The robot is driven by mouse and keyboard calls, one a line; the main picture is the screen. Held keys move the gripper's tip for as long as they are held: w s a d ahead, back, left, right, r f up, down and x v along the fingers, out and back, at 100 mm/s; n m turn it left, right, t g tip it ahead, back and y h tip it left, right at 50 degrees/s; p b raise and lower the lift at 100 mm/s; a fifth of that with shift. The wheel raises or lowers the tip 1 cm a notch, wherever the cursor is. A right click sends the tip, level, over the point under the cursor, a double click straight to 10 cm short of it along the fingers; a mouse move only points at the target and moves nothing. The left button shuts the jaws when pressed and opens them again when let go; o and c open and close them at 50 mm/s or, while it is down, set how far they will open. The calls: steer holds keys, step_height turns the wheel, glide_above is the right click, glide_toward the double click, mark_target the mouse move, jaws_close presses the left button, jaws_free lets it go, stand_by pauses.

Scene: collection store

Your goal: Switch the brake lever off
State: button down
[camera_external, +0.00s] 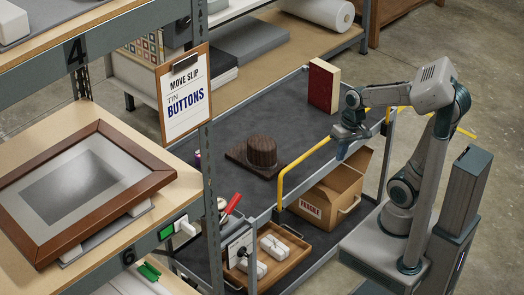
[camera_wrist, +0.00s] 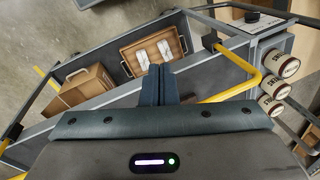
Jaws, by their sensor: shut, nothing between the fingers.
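A red-handled part (camera_external: 231,205) slants up beside the shelf post, near the trolley's near end. I cannot tell for sure which of these is the brake lever, or its setting. My gripper (camera_external: 341,151) is shut and empty, above the trolley's right side near the yellow handle, well apart from both. In the wrist view, my shut fingers (camera_wrist: 162,82) point toward the trolley; neither lever part is clearly visible there.
The grey trolley (camera_external: 215,165) carries a brown round object (camera_external: 262,151) and a red book (camera_external: 323,86) on top. Below are an open cardboard box (camera_external: 330,195) and a wooden tray (camera_external: 296,258). The yellow handle (camera_external: 304,170) stands out beneath my gripper. A framed picture (camera_external: 85,190) lies on the shelf.

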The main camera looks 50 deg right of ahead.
steer(key=w+a+m+g+y, duration=0.1)
steer(key=w+a+m+y, duration=1)
steer(key=w, duration=0.3)
steer(key=shift+w+a+r+m+g, duration=0.2)
steer(key=shift+a+m+g, duration=0.2)
steer(key=shift+a+m, duration=0.4)
steer(key=shift+a, duration=0.1)
steer(key=p, duration=0.3)
glide_toward(226, 215)
steer(key=f, duration=0.1)
steer(key=a+f, duration=0.1)
steer(key=f, duration=0.1)
steer(key=shift+w+a+f, duration=0.35)
steer(key=shift+w+a, duration=0.05)
